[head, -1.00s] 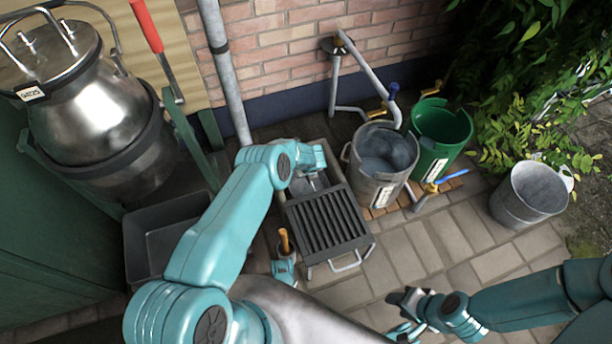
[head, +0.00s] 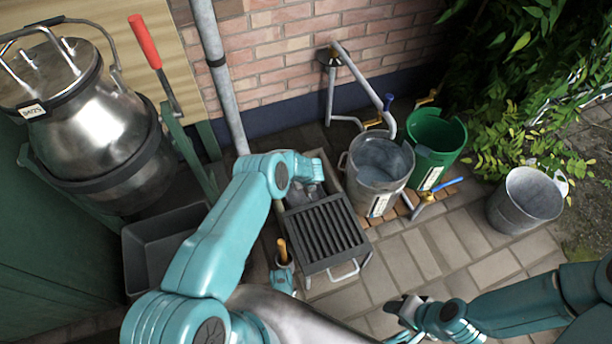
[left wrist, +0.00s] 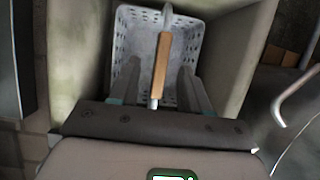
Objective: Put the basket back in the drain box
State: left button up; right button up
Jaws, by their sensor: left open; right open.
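In the left wrist view a pale grey perforated basket (left wrist: 133,24) sits inside the walls of the drain box (left wrist: 232,60). A wooden handle grip (left wrist: 160,66) rises over it. My left gripper (left wrist: 158,82) is open, with one finger on each side of the handle; I cannot tell if they touch it. In the head view the drain box (head: 322,162) is mostly hidden by my left arm and a dark slatted grate, and the basket is hard to make out. My right gripper (head: 398,312) is open and empty over the paving at lower right.
The dark slatted grate (head: 325,234) is in front of the box. A metal bucket (head: 378,172), a green bucket (head: 436,146) and another metal pail (head: 524,200) stand to the right. A grey tub (head: 160,244) and a steel churn (head: 105,140) are left.

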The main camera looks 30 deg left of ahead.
pick_arm(q)
jog(key=p+v, duration=0.4)
jog(key=v, duration=0.5)
jog(key=s+d+r+n+g+h, duration=0.2)
jog(key=s+d+r+n+h, duration=0.15)
jog(key=s+d+n, duration=0.45)
jog(key=s+d+r+n+g+h, duration=0.1)
jog(key=s+d+r+n+h, duration=0.1)
jog(key=s+d+n+h, duration=0.5)
jog(key=s+r+n+y, duration=0.3)
jog(key=s+r+n, duration=0.5)
jog(key=s+n, duration=0.5)
jog(key=shift+s+a, duration=0.3)
jog(key=shift+a, duration=0.05)
